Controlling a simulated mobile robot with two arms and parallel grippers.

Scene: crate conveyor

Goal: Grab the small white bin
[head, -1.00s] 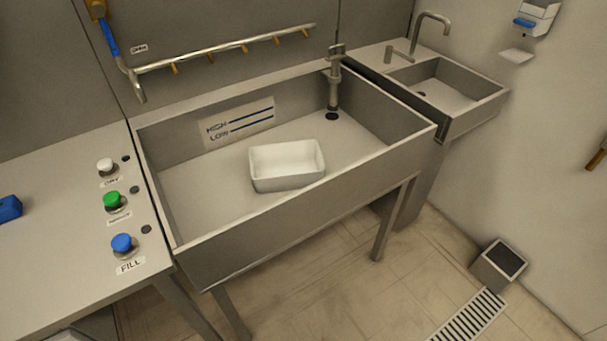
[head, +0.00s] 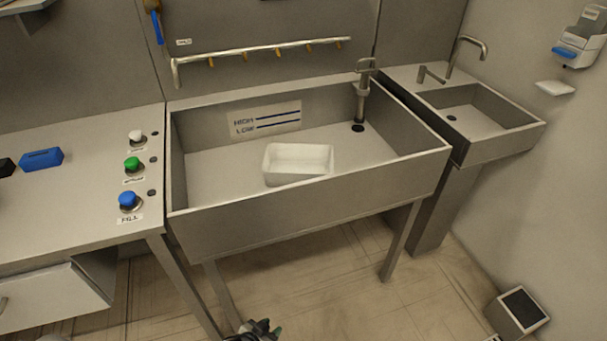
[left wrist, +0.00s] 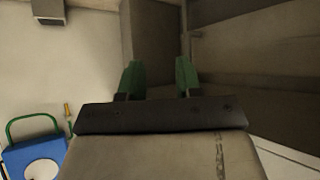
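The small white bin (head: 298,163) is an open rectangular tub. My left gripper (head: 268,330) shows only in part at the bottom edge of the head view, low in front of the sink and well apart from the bin. In the left wrist view its two green fingers (left wrist: 158,78) stand apart with nothing between them. The bin does not show in the left wrist view. My right gripper is not in view.
The sink's front wall (head: 320,200) stands between my left gripper and the bin. A counter with white, green and blue buttons (head: 128,200) adjoins at left, with a blue block (head: 41,159) on it. A smaller sink (head: 480,120) stands at right.

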